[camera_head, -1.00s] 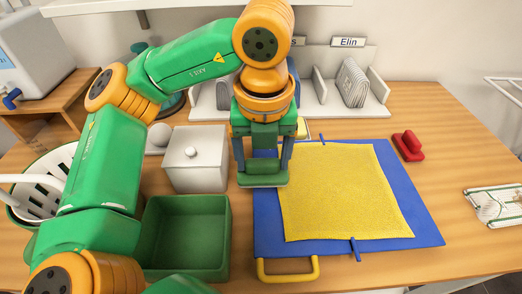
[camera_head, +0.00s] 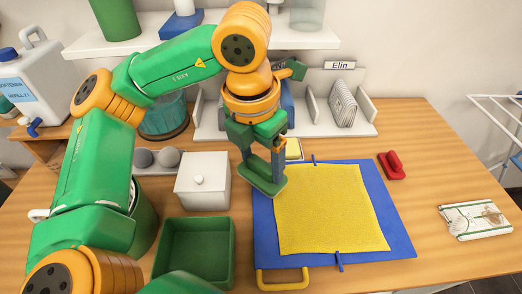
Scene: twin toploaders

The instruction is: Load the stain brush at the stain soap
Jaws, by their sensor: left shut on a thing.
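My left gripper (camera_head: 264,162) is shut on a green brush-like block, which I take for the stain brush (camera_head: 264,180). It holds the block over the upper left edge of the blue board, slightly tilted; its underside is hidden. A small pale yellow block in a dish, likely the stain soap (camera_head: 293,148), sits just behind the board, right of the gripper and partly hidden by it. The held block appears apart from the soap. My right gripper is not in view.
A yellow cloth (camera_head: 330,205) lies on the blue board (camera_head: 399,243). A white lidded box (camera_head: 202,184) and a green bin (camera_head: 182,286) stand left. A red brush-like object (camera_head: 391,165) lies right. A rack (camera_head: 366,124) stands behind. The right table area is mostly clear.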

